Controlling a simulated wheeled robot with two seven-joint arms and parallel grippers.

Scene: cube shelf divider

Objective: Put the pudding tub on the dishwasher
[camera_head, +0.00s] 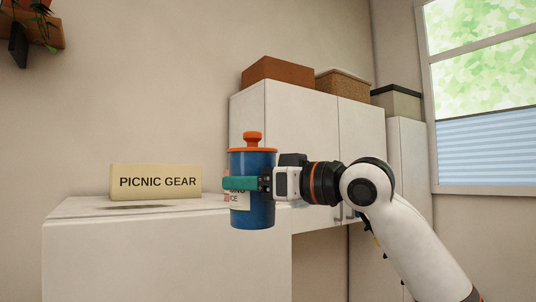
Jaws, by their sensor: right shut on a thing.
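The pudding tub (253,164) is a blue cylinder with an orange lid and knob. Its pale label is partly covered, with only the letter ends "ING" and "CE" readable. My right gripper (245,184) comes in from the right and is shut on the tub's middle with its teal fingers, holding it upright. The tub shows in front of the right end of a white, flat-topped unit (150,255), which looks like the dishwasher. I cannot tell how far the tub's base is from the top. My left gripper is not in view.
A cream "PICNIC GEAR" sign (156,181) stands on the white unit's top, with a dark patch before it. White cupboards (300,112) behind carry a brown box (277,70), a wicker box (342,84) and a lidded box (397,102). A window (480,90) is at right.

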